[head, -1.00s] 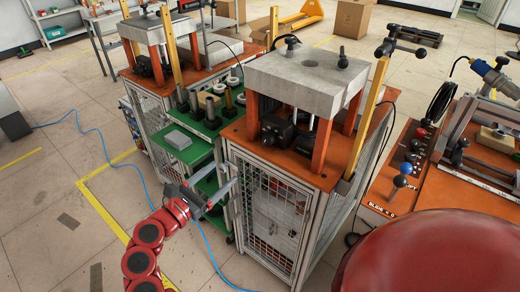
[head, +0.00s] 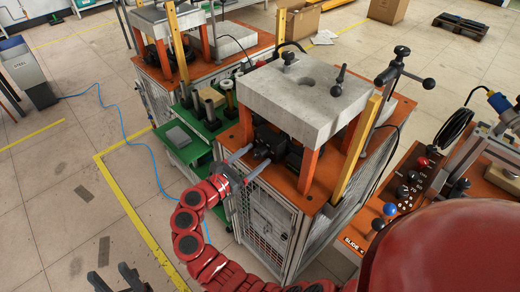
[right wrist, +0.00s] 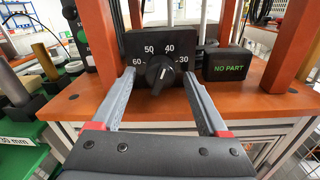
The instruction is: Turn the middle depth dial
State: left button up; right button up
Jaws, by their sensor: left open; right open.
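The depth dial (right wrist: 159,72) is a black knob on a black box marked 60, 50, 40 and 30, in the right wrist view. Its white mark points up and slightly right, near 40. In the head view, the dial box (head: 268,142) sits under the thick grey slab of the nearer press. My right gripper (head: 257,155) is open in front of the box. In the right wrist view, its fingers (right wrist: 159,78) lie either side of the knob, with gaps visible. My left gripper (head: 115,279) is open and empty, low at the left edge area, partly cut off.
A black "NO PART" display (right wrist: 229,66) stands right of the dial box. Orange posts (head: 310,168) flank the dial area. A green shelf (head: 185,148) with cylinders stands left of the press. A lever panel (head: 405,190) is at right. Open floor lies at left.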

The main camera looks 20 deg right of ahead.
jog(key=shift+c, duration=0.2)
grip_shut()
jog(key=n+b, duration=0.1)
jog(key=b, duration=0.8)
jog(key=shift+f+n+b, duration=0.3)
jog(key=shift+f+n, duration=0.1)
jog(key=shift+r+n+b, duration=0.15)
jog(key=shift+n+b, duration=0.15)
jog(key=shift+b, duration=0.05)
jog(key=shift+d+r+n, duration=0.1)
jog(key=shift+r+n, duration=0.15)
jog(key=shift+n, duration=1.85)
jog(key=shift+r, duration=0.1)
jog(key=shift+o, duration=0.2)
grip_release()
